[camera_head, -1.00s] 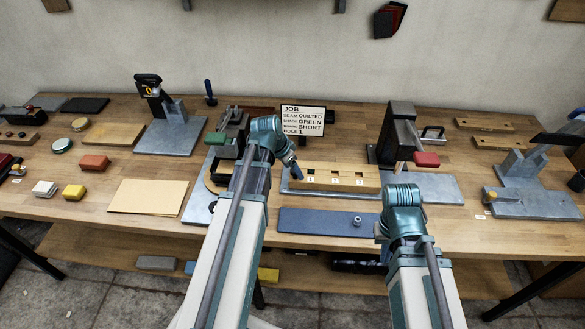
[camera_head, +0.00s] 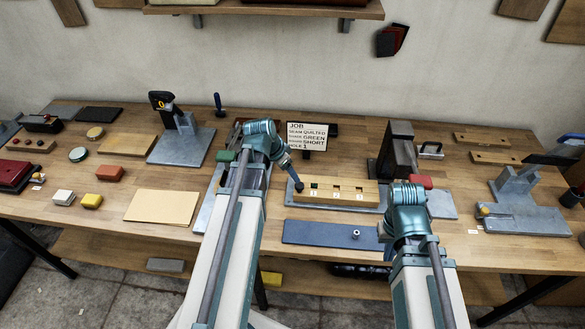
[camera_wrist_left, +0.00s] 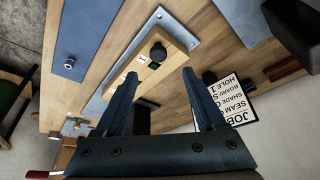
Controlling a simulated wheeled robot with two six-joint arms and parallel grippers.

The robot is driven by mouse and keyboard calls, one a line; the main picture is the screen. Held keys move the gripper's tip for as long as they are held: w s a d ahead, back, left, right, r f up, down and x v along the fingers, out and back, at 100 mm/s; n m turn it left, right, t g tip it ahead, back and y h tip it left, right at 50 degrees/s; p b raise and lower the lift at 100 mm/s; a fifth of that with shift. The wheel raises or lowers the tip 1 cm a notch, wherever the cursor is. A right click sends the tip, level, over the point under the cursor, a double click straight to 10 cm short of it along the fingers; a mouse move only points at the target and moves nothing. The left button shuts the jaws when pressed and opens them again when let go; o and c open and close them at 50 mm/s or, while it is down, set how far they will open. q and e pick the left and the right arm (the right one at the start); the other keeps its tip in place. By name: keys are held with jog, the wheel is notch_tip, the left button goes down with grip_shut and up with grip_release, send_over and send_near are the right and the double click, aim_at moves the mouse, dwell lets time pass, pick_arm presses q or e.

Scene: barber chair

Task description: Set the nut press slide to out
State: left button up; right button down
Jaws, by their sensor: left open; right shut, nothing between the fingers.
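I cannot tell for certain which fixture is the nut press, or which part is its slide. A wooden block (camera_head: 345,192) with numbered holes sits on a steel plate at the table's middle. A black round knob (camera_wrist_left: 158,51) stands at its end beside hole 1. My left gripper (camera_wrist_left: 162,76) is open, its fingertips pointing toward the knob with nothing held between them.
A blue mat (camera_head: 325,234) with a small nut (camera_head: 355,234) lies in front of the block. A job card (camera_head: 307,137) stands behind. A press with a red handle (camera_head: 420,182) stands right of it. Tan sheets (camera_head: 160,206) lie left. Another steel fixture (camera_head: 520,197) stands far right.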

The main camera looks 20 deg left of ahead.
pick_arm(q)
jog(key=p+v, duration=0.2)
jog(key=v, duration=0.2)
jog(key=shift+s+r+p, duration=0.1)
jog(key=shift+r+p, duration=0.05)
jog(key=shift+p, duration=0.25)
pick_arm(e)
notch_tip(320, 180, up, 4)
pick_arm(q)
jog(key=s+d+f+g+y+b, duration=0.1)
jog(key=s+d, duration=0.3)
jog(key=d, duration=0.4)
jog(key=s+d+f+n+g+y+b, duration=0.1)
jog(key=s+d+f+g+b, duration=0.1)
jog(key=d, duration=0.5)
jog(key=s+d+f+g+y+b, duration=0.1)
jog(key=s+d+f+b, duration=0.2)
jog(key=s+d, duration=0.3)
jog(key=d+f, duration=0.1)
jog(key=d, duration=0.1)
jog(key=shift+s+d+f+n, duration=0.3)
jog(key=shift+s, duration=0.05)
pick_arm(e)
notch_tip(320, 180, down, 6)
